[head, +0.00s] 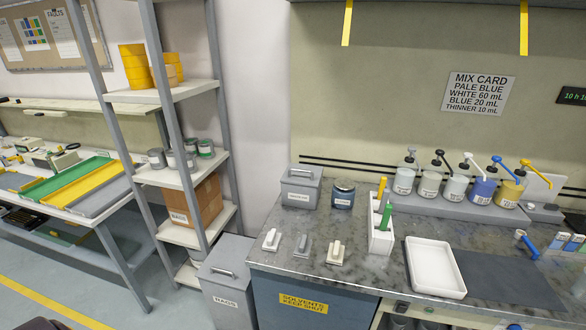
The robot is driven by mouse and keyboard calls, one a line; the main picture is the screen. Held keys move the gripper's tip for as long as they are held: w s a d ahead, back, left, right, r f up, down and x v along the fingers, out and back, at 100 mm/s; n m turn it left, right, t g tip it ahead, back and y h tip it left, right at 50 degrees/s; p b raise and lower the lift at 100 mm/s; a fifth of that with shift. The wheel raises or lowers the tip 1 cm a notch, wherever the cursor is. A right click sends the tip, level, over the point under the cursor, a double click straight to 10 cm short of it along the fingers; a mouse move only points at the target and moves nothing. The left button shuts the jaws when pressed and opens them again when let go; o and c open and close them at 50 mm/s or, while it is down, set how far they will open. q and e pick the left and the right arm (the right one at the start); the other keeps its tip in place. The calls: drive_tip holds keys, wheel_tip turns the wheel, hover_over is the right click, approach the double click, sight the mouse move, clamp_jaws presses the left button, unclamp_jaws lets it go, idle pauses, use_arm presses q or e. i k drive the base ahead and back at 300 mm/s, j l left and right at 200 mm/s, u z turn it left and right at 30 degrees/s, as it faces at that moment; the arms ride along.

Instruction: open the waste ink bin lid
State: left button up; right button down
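A grey box-shaped bin (300,192) with a handle on its lid (300,172) stands at the back left corner of the speckled counter. Its lid looks shut. Its small white label is too blurred to read, so I cannot be sure it is the waste ink bin. A second grey bin (228,290), labelled RAGS, stands on the floor left of the counter, its handled lid also down. Neither of my grippers is in view.
A dark blue jar (343,194) stands right beside the counter bin. Several small blocks (304,245) lie in front of it on the counter (285,222). A white holder (381,236), white tray (435,267) and several pump bottles (430,182) are further right.

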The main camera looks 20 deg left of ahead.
sight(299, 174)
drive_tip(key=i+j+z, duration=0.2)
drive_tip(key=j, duration=1.5)
drive_tip(key=k, duration=0.1)
